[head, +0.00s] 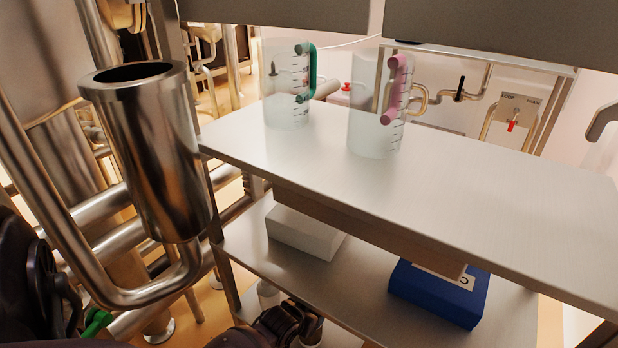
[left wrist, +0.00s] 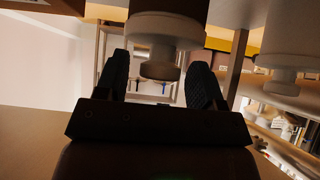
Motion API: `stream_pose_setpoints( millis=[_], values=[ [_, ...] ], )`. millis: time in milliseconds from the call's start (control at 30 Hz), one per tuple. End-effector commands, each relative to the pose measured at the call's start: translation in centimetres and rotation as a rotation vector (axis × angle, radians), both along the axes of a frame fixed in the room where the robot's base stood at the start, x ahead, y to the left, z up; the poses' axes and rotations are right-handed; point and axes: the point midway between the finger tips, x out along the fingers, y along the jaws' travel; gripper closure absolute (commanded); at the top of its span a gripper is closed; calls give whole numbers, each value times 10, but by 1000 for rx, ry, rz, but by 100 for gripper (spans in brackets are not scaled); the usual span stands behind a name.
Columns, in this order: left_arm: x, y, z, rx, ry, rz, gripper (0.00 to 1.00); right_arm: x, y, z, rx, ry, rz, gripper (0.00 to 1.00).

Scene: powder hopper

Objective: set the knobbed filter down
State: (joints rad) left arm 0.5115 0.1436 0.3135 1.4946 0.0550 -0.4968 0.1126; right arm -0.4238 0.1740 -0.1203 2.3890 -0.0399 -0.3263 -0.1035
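A white knobbed filter (left wrist: 165,28) shows at the top middle of the left wrist view, its round knob pointing down in that picture. My left gripper (left wrist: 161,78) is open, with one dark finger on each side of the knob; gaps show between knob and fingers. A second white knobbed piece (left wrist: 285,75) is at the right. In the head view, my left gripper (head: 288,322) is low at the bottom middle, by the lower shelf. Small white pieces show beside it (head: 268,293), partly hidden. My right gripper is not in view.
The upper shelf (head: 480,200) holds a green-handled jug (head: 285,110) and a pink-handled jug (head: 370,137); its right part is clear. The lower shelf (head: 340,290) holds a white box (head: 300,235) and a blue box (head: 430,300). A steel hopper (head: 155,150) stands left.

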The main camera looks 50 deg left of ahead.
Motion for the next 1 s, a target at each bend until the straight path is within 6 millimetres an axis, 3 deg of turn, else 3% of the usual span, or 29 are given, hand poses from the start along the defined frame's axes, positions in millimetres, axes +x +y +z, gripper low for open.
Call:
stream_pose_setpoints(
  millis=[367, 600, 1000],
  values=[
    [-6, -1, 13, 0, -3, 1, 38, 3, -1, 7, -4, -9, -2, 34],
    [-32, -8, 44, 0, -9, 1, 38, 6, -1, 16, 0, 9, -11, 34],
    [-77, -18, 81, 0, -5, 1, 38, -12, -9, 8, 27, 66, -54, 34]
  ],
)
